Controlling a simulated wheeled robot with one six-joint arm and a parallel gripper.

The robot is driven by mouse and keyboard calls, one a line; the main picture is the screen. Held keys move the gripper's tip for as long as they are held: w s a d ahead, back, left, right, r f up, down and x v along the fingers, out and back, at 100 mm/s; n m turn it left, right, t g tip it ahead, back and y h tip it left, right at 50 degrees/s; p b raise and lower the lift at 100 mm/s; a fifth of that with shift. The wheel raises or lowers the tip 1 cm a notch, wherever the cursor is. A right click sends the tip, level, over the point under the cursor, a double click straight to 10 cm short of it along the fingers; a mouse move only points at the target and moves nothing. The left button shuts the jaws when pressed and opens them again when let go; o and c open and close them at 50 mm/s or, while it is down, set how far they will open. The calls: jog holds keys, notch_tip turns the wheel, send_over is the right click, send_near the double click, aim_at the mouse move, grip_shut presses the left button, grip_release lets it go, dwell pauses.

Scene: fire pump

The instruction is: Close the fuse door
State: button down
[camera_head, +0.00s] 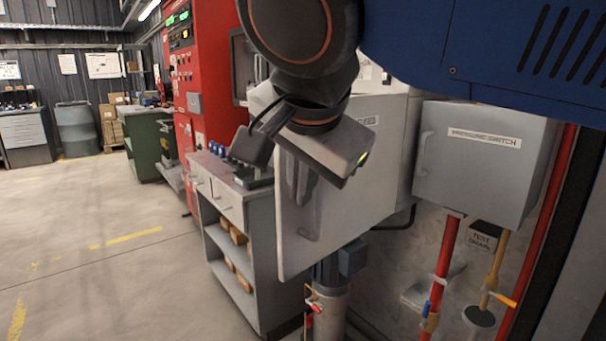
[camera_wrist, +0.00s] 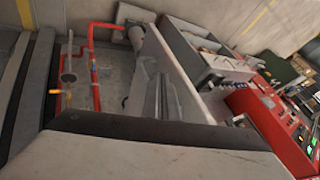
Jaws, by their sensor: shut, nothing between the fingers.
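The fuse door (camera_head: 345,220) is a pale grey panel standing open from the left side of the grey fuse box (camera_head: 396,150). A handle shows faintly low on its face, partly behind my fingers. My gripper (camera_head: 302,200) is shut and empty, pointing down in front of the door's outer face in the head view. Whether it touches the door I cannot tell. In the wrist view, the door (camera_wrist: 178,62) shows as a slanted panel close beside my gripper (camera_wrist: 152,75). The inside of the fuse box is hidden.
A grey pressure switch box (camera_head: 480,165) is on the wall to the right, with red pipes (camera_head: 442,265) below. A grey shelf cabinet (camera_head: 238,240) stands left of the door, before a red control cabinet (camera_head: 200,90). Open floor (camera_head: 110,270) lies at the left.

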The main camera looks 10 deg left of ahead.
aim_at(298, 217)
jog(key=x, duration=0.4)
jog(key=shift+w+f, duration=0.15)
jog(key=shift+f, duration=0.05)
jog(key=shift+a, duration=0.2)
